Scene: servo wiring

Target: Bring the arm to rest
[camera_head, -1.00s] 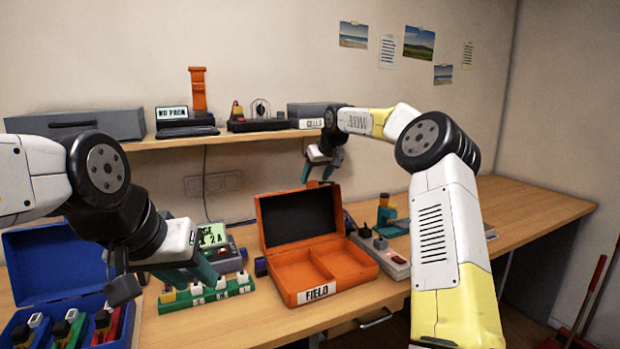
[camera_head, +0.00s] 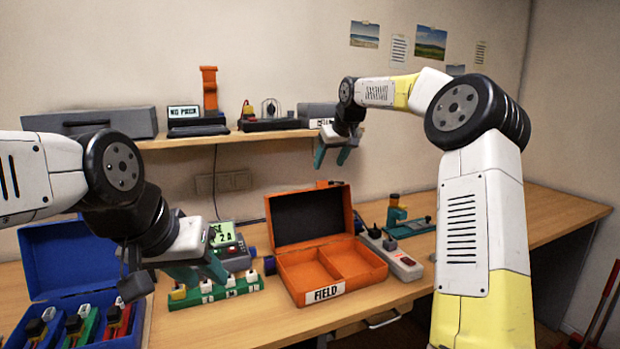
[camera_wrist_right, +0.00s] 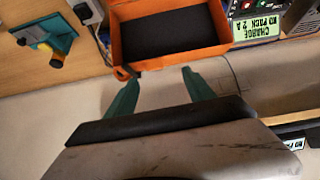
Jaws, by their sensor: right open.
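My right gripper (camera_head: 333,158) is raised in front of the wall, above and a little right of the open orange FIELD case (camera_head: 345,275). It is open and empty; its two teal fingers stand apart in the right wrist view (camera_wrist_right: 160,88), with the orange case (camera_wrist_right: 170,48) beyond them. My left gripper (camera_head: 205,275) hangs over the green strip (camera_head: 240,287) in front of the charger (camera_head: 232,250). Its teal fingers overlap in the head view, so its opening and any contact with the strip are unclear.
A blue case (camera_head: 60,255) with several servos stands at the left. A grey power strip (camera_head: 400,262) and a teal stand (camera_head: 408,225) lie right of the orange case. A shelf (camera_head: 270,138) carries boxes and devices along the wall. The table's right part is clear.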

